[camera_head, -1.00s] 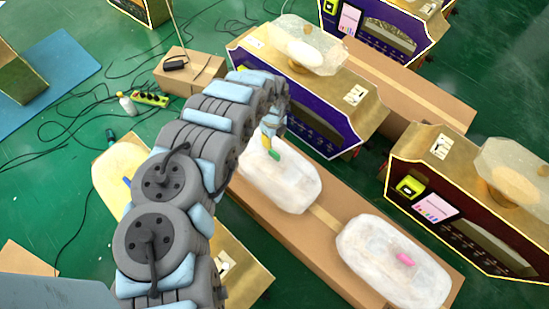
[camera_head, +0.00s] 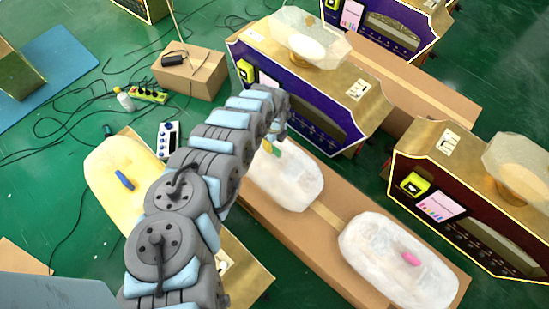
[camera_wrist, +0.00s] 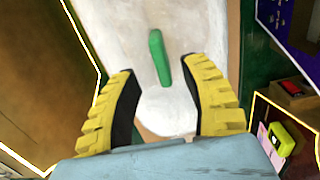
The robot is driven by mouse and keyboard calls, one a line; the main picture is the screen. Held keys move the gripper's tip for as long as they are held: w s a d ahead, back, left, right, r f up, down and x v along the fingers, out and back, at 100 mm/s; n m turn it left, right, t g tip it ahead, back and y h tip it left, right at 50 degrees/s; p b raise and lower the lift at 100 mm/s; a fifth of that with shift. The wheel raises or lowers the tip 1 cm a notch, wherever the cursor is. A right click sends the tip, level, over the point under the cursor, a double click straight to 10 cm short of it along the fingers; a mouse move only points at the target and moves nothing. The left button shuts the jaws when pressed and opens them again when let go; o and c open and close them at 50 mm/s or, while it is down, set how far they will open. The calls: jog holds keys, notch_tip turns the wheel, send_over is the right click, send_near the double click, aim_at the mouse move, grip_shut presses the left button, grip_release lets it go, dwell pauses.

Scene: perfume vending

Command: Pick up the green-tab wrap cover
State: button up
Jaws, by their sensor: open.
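The green-tab wrap cover (camera_head: 290,185) is a cloudy white, rounded cover lying on a long cardboard box. Its green tab shows beside my gripper (camera_head: 267,146), which my arm partly hides in the head view. In the wrist view the white cover (camera_wrist: 192,32) lies ahead, with the upright green tab (camera_wrist: 158,58) between the lines of the two yellow fingers. My gripper (camera_wrist: 164,70) is open and empty there, with its fingers spread on either side of the tab. I cannot tell whether the fingers touch the cover.
A pink-tab cover (camera_head: 390,262) lies on the same cardboard box (camera_head: 315,235). A yellowish blue-tab cover (camera_head: 112,170) lies left of my arm. A purple-fronted machine (camera_head: 295,100) stands close behind the green-tab cover, and a dark red one (camera_head: 470,220) stands to the right.

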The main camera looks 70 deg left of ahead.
aim_at(275, 147)
jog(key=shift+f+b, duration=1)
jog(key=shift+f, duration=0.9)
jog(key=shift+r, duration=0.1)
grip_shut()
